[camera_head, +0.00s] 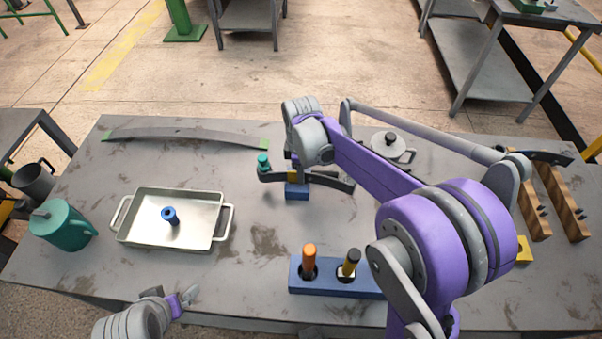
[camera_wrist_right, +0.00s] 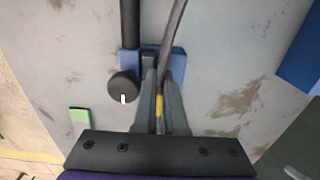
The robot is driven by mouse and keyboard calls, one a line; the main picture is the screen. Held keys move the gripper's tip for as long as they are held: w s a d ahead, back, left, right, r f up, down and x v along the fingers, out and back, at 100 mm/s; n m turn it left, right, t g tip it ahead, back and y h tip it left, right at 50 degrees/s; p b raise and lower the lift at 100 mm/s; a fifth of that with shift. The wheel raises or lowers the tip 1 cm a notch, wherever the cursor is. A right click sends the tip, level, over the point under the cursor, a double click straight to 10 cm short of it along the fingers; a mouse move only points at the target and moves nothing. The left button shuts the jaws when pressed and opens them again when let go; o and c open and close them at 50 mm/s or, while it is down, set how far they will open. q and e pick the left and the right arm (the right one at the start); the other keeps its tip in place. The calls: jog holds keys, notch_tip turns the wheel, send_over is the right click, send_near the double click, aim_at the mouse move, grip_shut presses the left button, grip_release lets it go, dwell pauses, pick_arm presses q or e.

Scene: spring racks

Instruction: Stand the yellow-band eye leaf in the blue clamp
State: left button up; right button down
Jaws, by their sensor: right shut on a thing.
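The blue clamp (camera_head: 297,191) stands near the table's middle, partly hidden behind my right arm. My right gripper (camera_wrist_right: 160,108) is shut on the yellow-band eye leaf (camera_wrist_right: 174,40), close to its yellow band (camera_wrist_right: 159,103). A dark bar with a round knob (camera_wrist_right: 122,86) is beside the leaf. My left gripper (camera_head: 182,300) is low at left, apart from everything, its jaws unclear.
A metal tray (camera_head: 145,230) holding a blue-topped piece and a teal pitcher (camera_head: 65,228) are at left. A blue holder (camera_head: 323,284) with orange and black handles is in front. A long grey leaf (camera_head: 190,133) lies behind. Wooden rails (camera_head: 545,200) are at right.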

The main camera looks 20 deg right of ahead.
pick_arm(q)
jog(key=shift+f, duration=0.2)
pick_arm(e)
jog(key=shift+f, duration=0.2)
pick_arm(q)
jog(key=shift+f, duration=0.1)
pick_arm(e)
jog(key=shift+f, duration=0.15)
pick_arm(q)
jog(key=shift+s, duration=0.1)
jog(key=shift+r, duration=0.25)
pick_arm(e)
jog(key=shift+r, duration=0.3)
pick_arm(q)
jog(key=shift+r, duration=0.2)
pick_arm(e)
jog(key=shift+r, duration=0.35)
pick_arm(q)
jog(key=shift+r, duration=0.1)
pick_arm(e)
jog(key=shift+r, duration=0.15)
pick_arm(q)
jog(key=shift+f, duration=0.55)
pick_arm(e)
jog(key=shift+f, duration=0.6)
